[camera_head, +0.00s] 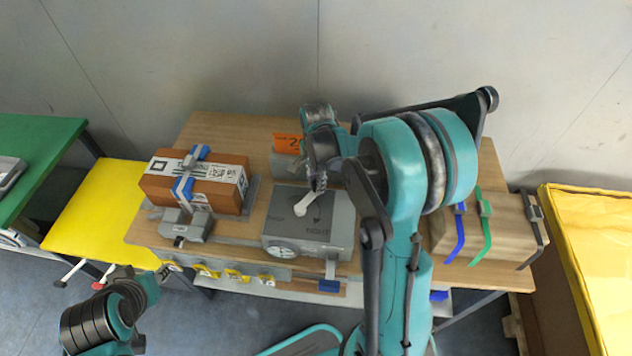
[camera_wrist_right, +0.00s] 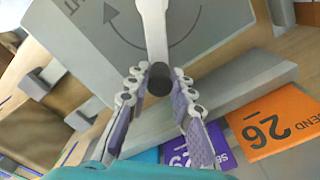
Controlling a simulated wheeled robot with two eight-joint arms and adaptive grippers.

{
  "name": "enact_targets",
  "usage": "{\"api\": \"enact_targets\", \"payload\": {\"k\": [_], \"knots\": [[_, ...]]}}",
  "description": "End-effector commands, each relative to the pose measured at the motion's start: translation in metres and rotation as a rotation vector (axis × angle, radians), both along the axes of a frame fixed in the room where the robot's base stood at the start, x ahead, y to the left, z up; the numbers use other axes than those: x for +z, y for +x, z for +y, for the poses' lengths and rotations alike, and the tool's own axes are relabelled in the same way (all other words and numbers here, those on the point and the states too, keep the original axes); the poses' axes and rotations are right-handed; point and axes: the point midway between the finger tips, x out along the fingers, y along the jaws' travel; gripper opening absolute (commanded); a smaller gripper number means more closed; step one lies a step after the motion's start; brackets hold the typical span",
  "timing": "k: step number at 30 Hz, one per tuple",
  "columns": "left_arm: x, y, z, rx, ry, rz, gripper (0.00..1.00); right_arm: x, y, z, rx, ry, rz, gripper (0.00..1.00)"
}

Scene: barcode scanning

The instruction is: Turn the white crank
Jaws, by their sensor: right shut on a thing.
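The white crank (camera_head: 306,203) sits on top of a grey box (camera_head: 343,222) in the head view. In the right wrist view, the crank's white arm (camera_wrist_right: 155,30) ends in a dark round knob (camera_wrist_right: 160,79). My right gripper (camera_wrist_right: 160,88) has its fingers on both sides of this knob and is shut on it. In the head view my right gripper (camera_head: 319,178) is at the crank's far end, partly hidden by its own arm. A curved arrow is printed on the box beside the crank. My left arm shows at the lower left, but its gripper cannot be made out.
An orange-brown parcel (camera_head: 197,182) is clamped left of the box. An orange card marked 26 (camera_wrist_right: 272,122) lies behind the box. A wooden block with blue, green and black straps (camera_head: 482,232) is at right. A yellow table (camera_head: 98,210) stands at left.

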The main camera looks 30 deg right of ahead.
Motion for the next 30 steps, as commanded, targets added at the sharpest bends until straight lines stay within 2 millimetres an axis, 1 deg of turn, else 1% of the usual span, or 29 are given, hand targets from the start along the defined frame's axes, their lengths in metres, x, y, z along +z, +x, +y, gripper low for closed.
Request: {"api": "enact_targets", "payload": {"k": [1, 2, 3, 4, 13, 17, 20, 27, 30], "knots": [[0.0, 0.0, 0.0, 0.0, 0.0, 0.0, 0.31, 0.0, -0.001, 0.0, 0.001, 0.0, 0.001, 0.0], [0.0, 0.0, 0.0, 0.0, 0.0, 0.0, 0.31, 0.0, -0.001, 0.0, 0.001, 0.0, 0.001, 0.25], [0.0, 0.0, 0.0, 0.0, 0.0, 0.0, 0.31, 0.0, -0.001, 0.0, 0.001, 0.0, 0.002, 0.35], [0.0, 0.0, 0.0, 0.0, 0.0, 0.0, 0.31, 0.0, 0.0, 0.0, 0.001, 0.0, 0.001, 0.43], [0.0, 0.0, 0.0, 0.0, 0.0, 0.0, 0.31, 0.001, 0.0, 0.0, 0.002, 0.0, 0.001, 0.44], [0.0, 0.0, 0.0, 0.0, 0.0, 0.0, 0.31, 0.01, 0.0, 0.0, 0.002, 0.0, 0.0, 0.44], [0.0, 0.0, 0.0, 0.0, 0.0, 0.0, 0.31, 0.027, 0.0, 0.0, 0.002, 0.0, 0.0, 0.44], [0.0, 0.0, 0.0, 0.0, 0.0, 0.0, 0.31, 0.08, 0.0, 0.0, 0.001, 0.0, 0.001, 0.44], [0.0, 0.0, 0.0, 0.0, 0.0, 0.0, 0.31, 0.098, 0.0, 0.0, 0.001, 0.0, 0.001, 0.44]]}}
